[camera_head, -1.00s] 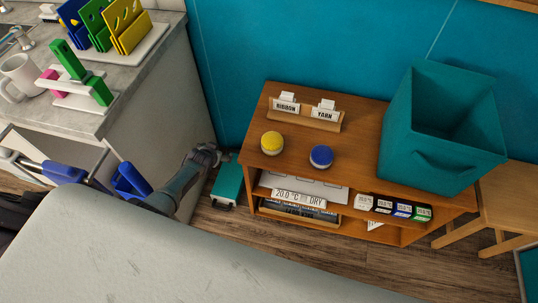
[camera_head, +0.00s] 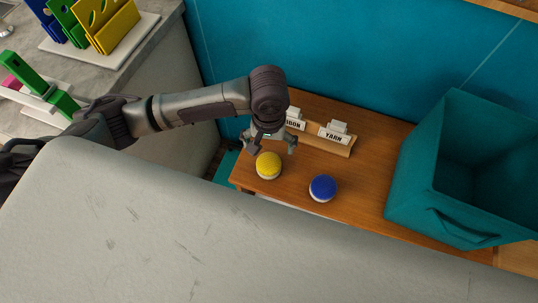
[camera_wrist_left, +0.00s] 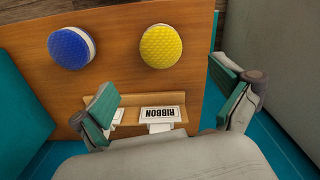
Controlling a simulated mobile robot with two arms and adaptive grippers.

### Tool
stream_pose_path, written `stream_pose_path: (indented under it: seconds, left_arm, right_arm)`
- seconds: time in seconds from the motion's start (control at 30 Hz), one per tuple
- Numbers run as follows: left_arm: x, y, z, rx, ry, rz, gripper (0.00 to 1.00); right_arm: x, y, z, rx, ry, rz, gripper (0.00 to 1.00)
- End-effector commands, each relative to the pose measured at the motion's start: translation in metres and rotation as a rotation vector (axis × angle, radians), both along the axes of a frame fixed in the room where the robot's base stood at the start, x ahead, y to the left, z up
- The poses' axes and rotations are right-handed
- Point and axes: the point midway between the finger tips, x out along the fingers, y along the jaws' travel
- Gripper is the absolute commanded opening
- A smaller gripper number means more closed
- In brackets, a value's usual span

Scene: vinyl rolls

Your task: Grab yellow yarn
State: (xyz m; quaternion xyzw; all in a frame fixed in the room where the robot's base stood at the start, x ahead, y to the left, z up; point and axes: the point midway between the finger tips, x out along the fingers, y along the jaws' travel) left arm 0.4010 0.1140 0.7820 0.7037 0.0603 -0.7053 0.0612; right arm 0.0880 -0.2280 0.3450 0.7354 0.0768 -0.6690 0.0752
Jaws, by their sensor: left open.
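The yellow yarn (camera_head: 268,166) is a round roll with a yellow top and pale side, standing on the brown wooden shelf top (camera_head: 365,175). It also shows at the top of the left wrist view (camera_wrist_left: 160,46). My left gripper (camera_head: 272,143) is open and empty above the shelf, just behind the yellow yarn in the head view. In the left wrist view its fingers (camera_wrist_left: 170,100) are spread wide, with the yarn beyond them. My right gripper is not in view.
A blue roll (camera_head: 323,187) stands to the right of the yellow one. A wooden holder (camera_head: 342,149) with RIBBON and YARN labels is behind them, partly hidden by my gripper. A teal bin (camera_head: 430,200) stands at the right. A counter (camera_head: 150,50) with colored items is at the left.

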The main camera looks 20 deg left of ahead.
Motion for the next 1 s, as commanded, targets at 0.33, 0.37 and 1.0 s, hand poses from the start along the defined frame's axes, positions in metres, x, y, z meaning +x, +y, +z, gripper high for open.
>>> stream_pose_path:
  seconds: [0.33, 0.37, 1.0]
  left_arm:
    - [-0.001, 0.001, -0.066, 0.003, 0.004, 0.002, 1.00]
    - [-0.001, 0.001, -0.070, 0.003, 0.004, 0.002, 1.00]
    - [0.002, 0.002, -0.132, 0.002, -0.001, 0.000, 1.00]
  right_arm:
    - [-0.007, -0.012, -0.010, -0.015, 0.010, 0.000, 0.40]
    - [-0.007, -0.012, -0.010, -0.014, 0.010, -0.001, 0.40]
    - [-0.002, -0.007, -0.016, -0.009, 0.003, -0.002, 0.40]
